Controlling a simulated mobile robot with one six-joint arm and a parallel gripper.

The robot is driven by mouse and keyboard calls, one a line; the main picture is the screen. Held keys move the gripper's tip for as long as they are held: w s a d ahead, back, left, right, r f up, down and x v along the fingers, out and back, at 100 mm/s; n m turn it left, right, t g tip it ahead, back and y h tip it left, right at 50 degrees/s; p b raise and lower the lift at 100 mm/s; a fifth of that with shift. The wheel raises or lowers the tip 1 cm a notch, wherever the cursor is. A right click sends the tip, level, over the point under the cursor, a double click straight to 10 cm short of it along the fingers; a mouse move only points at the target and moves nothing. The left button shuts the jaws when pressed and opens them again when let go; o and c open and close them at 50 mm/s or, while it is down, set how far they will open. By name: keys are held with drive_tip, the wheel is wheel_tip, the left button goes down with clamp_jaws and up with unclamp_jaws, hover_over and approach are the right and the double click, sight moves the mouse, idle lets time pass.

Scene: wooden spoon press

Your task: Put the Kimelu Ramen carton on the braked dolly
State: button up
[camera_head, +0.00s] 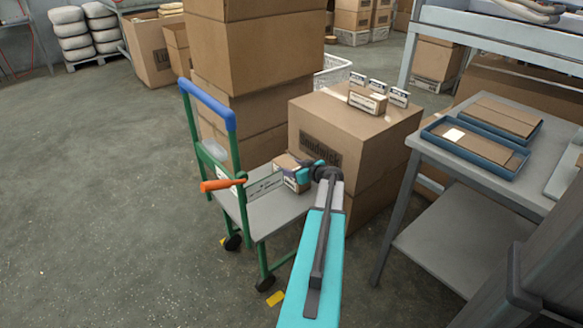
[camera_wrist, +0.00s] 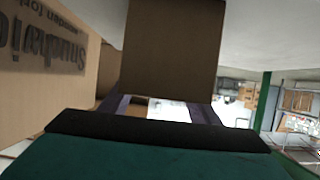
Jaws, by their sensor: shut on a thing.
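My gripper (camera_head: 308,174) is shut on a small brown carton (camera_head: 287,169) with a purple and white label; I cannot read its name. The carton also shows close up in the wrist view (camera_wrist: 172,48), where it hides part of the scene. The dolly (camera_head: 277,217) has a grey deck, a green frame and a blue handle, and stands left of my arm. The carton is over the deck's far right part; I cannot tell whether it touches the deck.
Large stacked cartons (camera_head: 262,53) stand behind the dolly. A big carton (camera_head: 335,140) right beside it bears several small labelled boxes (camera_head: 368,101). A grey table (camera_head: 497,188) with blue trays (camera_head: 477,147) is at the right. The floor (camera_head: 110,190) at the left is clear.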

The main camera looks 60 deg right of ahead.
drive_tip(key=o, duration=1.3)
drive_tip(key=shift+s+r, duration=0.1)
drive_tip(key=shift+r, duration=0.05)
drive_tip(key=p+v, duration=0.2)
drive_tip(key=v, duration=1)
drive_tip(key=shift+p, duration=0.4)
